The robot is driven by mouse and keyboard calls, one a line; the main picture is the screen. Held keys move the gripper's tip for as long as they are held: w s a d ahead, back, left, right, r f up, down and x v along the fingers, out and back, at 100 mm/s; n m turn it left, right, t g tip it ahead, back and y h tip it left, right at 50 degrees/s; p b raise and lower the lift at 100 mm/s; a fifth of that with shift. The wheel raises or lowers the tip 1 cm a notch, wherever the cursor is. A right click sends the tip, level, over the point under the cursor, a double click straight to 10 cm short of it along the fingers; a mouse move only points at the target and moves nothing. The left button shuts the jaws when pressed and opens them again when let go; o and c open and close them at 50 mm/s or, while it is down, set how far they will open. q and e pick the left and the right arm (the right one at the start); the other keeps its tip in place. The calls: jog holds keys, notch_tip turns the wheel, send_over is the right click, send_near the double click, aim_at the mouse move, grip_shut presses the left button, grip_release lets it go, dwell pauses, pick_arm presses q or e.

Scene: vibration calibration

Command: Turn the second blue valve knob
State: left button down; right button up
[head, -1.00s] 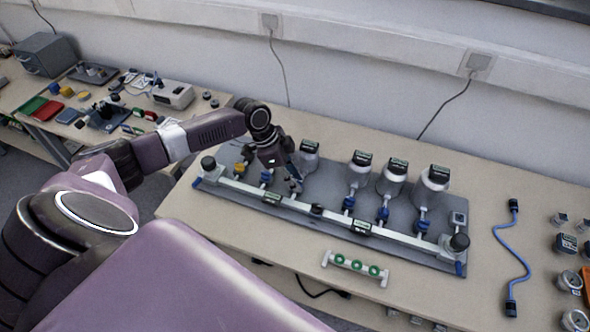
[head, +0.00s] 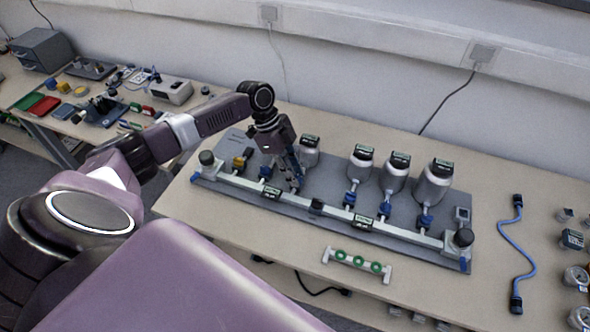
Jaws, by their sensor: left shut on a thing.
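A grey board (head: 235,142) on the bench carries a pale pipe rail with a row of blue valve knobs and bottle-like canisters. The first blue knob (head: 266,171) from the left is free, left of my left gripper. My left gripper (head: 295,184) points down at the second valve position, in front of a canister (head: 308,150). Its fingers are shut on the second blue knob, which they mostly hide. More blue knobs show to the right: one (head: 350,198), another (head: 385,209) and one at the far right (head: 424,221). My right gripper is not in view.
A small rack with green round parts (head: 358,264) lies before the board. A blue cable (head: 517,252) and several gauges (head: 575,277) lie to the right. A side table at left holds trays and a grey box (head: 40,50). Bench between board and cable is clear.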

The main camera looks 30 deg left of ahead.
pick_arm(q)
jog(key=c, duration=1.7)
grip_release()
jog(key=v, duration=1.2)
jog(key=shift+s, duration=0.1)
